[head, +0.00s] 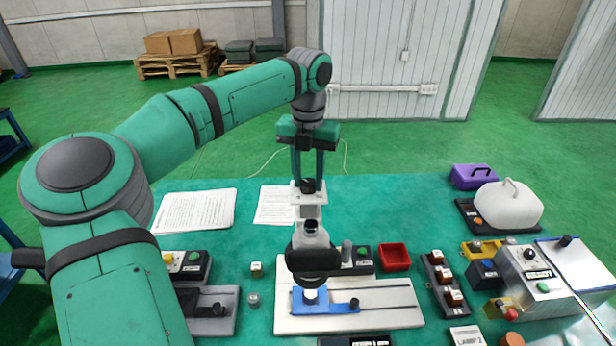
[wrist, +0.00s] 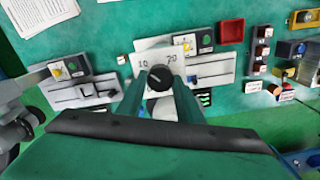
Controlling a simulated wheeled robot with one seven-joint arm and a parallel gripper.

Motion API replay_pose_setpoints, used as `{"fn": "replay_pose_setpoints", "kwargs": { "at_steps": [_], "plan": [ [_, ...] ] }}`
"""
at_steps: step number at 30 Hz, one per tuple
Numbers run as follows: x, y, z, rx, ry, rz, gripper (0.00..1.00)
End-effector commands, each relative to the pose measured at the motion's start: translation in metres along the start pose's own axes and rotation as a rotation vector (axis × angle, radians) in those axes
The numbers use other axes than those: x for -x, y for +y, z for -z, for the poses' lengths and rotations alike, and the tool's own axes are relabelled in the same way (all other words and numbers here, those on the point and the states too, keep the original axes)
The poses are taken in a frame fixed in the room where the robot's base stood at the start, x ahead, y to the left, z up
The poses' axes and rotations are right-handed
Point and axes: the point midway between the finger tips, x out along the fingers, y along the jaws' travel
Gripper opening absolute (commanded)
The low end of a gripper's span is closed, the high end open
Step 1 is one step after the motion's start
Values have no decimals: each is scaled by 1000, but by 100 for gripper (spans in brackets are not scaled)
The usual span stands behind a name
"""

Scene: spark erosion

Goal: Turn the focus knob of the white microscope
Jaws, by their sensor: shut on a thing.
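The white microscope (head: 312,238) stands at the middle of the table, with a dark ring-shaped part in front. A dark knob (head: 308,186) sits on its white upper part. In the wrist view the knob (wrist: 160,78) is round and black with a pale pointer line, in front of a white plate (wrist: 146,57) with numbers on it. My gripper (head: 308,178) reaches down from above and is shut on the knob, one green finger on each side. The wrist view also shows my gripper (wrist: 159,84) around it. The fingers hide the knob's sides.
A white slide base (head: 385,318) with a blue carriage (head: 340,307) lies below the microscope. A red tray (head: 394,257) and control boxes stand to the right. Papers (head: 196,211) lie at the left. A white domed cover (head: 508,205) stands at the far right.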

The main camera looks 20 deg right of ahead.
Motion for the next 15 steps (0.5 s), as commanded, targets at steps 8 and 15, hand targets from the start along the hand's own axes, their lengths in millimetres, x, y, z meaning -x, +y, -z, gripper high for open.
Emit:
{"fn": "replay_pose_setpoints", "kwargs": {
  "at_steps": [8,15],
  "plan": [
    [2,-1,-1,134,-4,0,10],
    [2,-1,-1,182,-4,1,10]
  ]
}}
